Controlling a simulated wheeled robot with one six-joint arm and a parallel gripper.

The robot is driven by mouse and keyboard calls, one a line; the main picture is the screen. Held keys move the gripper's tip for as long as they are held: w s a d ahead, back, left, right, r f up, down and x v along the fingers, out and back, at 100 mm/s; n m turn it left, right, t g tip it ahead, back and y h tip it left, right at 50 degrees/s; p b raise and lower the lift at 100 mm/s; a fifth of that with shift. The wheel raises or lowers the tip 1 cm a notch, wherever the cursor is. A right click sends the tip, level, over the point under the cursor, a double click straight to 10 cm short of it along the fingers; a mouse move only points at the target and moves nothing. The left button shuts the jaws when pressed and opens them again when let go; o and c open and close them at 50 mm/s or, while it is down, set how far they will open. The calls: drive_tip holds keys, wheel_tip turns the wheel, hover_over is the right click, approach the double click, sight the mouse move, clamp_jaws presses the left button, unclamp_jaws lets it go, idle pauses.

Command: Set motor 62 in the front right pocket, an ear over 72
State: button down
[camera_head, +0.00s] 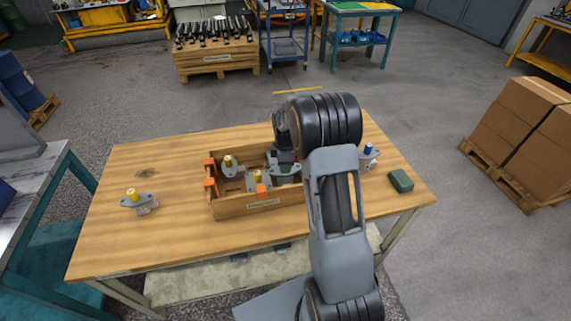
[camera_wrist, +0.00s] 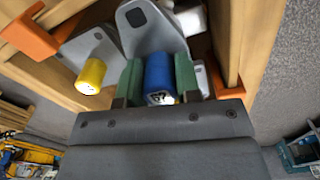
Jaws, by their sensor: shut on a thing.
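My gripper (camera_head: 285,160) is shut on the blue shaft of a grey motor (camera_head: 288,171), at the right end of the wooden crate (camera_head: 235,208). In the wrist view, green finger pads clasp the blue shaft (camera_wrist: 159,78), whose end label is hard to read. The held motor's grey flange (camera_wrist: 152,28) reaches close to the flange of a yellow-shaft motor (camera_wrist: 92,72); I cannot tell whether it rests on it. That neighbour seems to be the front yellow-shaft motor (camera_head: 257,178) in the crate. Another yellow-shaft motor (camera_head: 229,165) sits at the crate's back left. The pocket floor is hidden.
The crate has orange corner pieces (camera_head: 210,186). A blue-topped motor (camera_head: 369,152) stands right of the crate, near a green box (camera_head: 401,181). A yellow-shaft motor (camera_head: 138,200) stands at the left. The table (camera_head: 150,245) is clear in front of the crate.

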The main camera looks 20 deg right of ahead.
drive_tip(key=shift+f+b, duration=0.35)
drive_tip(key=shift+f, duration=0.15)
drive_tip(key=c, duration=0.7)
unclamp_jaws()
drive_tip(key=shift+c, duration=0.2)
wheel_tip(320, 180, up, 14)
